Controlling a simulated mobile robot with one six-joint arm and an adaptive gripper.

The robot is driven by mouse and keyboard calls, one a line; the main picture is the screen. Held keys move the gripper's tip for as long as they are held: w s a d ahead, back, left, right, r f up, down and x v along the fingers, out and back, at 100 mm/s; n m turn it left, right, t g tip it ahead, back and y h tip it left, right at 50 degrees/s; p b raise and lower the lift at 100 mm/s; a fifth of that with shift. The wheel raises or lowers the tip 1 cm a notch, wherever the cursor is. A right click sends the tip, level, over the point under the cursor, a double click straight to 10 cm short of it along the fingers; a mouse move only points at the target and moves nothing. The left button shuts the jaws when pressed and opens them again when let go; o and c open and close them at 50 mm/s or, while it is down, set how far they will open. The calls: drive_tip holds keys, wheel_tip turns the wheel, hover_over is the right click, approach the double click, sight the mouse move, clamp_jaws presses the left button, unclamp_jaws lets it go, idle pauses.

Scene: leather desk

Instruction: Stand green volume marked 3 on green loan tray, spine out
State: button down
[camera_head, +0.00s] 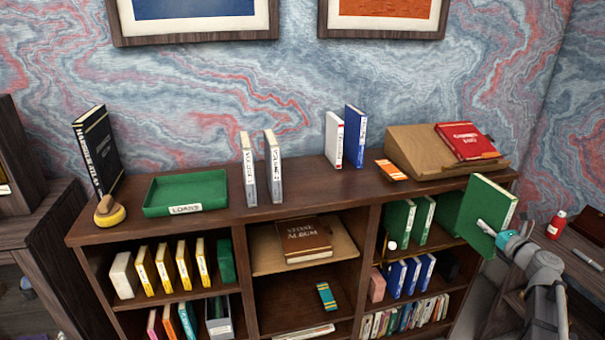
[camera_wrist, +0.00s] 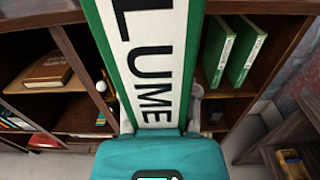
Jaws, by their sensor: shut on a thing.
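My gripper (camera_head: 498,236) is shut on a green volume (camera_head: 484,205), held upright and slightly tilted in front of the right end of the bookcase. In the wrist view the volume (camera_wrist: 156,60) shows its white spine label toward my wrist, with the letters "LUME" readable. Its number is out of view there. The green loan tray (camera_head: 187,208), labelled "LOANS", lies empty on the bookcase top at the left, far from my gripper. Two more green volumes (camera_head: 399,222) stand on the upper right shelf; they also show in the wrist view (camera_wrist: 216,55).
On the bookcase top, a black book with a yellow-and-tan object (camera_head: 109,211) stands left of the tray. Two pale volumes (camera_head: 248,170) stand just right of it. White and blue books (camera_head: 354,137) and a sloped wooden stand (camera_head: 411,150) with a red book are further right.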

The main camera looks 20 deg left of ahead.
sight(494, 211)
drive_tip(key=shift+r+p, duration=1.8)
drive_tip(key=shift+r, duration=0.55)
